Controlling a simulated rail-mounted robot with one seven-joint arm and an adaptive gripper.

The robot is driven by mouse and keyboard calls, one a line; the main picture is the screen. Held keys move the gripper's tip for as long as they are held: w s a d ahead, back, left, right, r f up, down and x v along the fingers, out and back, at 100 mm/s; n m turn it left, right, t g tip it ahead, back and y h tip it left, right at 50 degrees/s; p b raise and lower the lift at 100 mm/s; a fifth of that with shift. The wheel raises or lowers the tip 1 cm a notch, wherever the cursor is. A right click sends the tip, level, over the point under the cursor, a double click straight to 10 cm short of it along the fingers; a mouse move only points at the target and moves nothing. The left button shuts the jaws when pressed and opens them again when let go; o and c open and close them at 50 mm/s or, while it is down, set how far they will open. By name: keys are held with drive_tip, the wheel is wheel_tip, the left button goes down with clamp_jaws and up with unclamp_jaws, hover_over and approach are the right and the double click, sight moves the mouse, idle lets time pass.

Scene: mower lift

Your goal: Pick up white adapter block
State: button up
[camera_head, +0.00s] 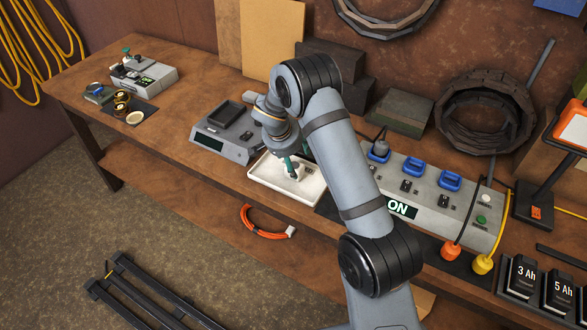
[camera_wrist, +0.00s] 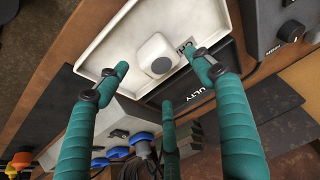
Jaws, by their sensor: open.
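The white adapter block (camera_wrist: 157,55) is a small rounded block with a grey round face. It lies in a shallow white tray (camera_wrist: 112,42) on the bench, close to the tray's edge in the wrist view. In the head view the tray (camera_head: 262,178) is below my gripper (camera_head: 292,165), which largely hides the block. My gripper also shows in the wrist view (camera_wrist: 161,68) with its green fingers spread apart. The block appears between the two nearer-to-tray fingertips, with a third finger below. I see no clear contact, and the remaining gap is hard to judge.
A grey scale-like device (camera_head: 225,132) stands left of the tray. A grey power panel (camera_head: 425,205) with blue sockets and an ON display is to the right. Bare bench (camera_head: 180,125) lies left.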

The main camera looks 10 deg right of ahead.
sight(294, 166)
drive_tip(key=shift+p+x, duration=0.8)
drive_tip(key=shift+x, duration=1.2)
drive_tip(key=shift+a, duration=0.25)
drive_tip(key=shift+c, duration=0.4)
clamp_jaws()
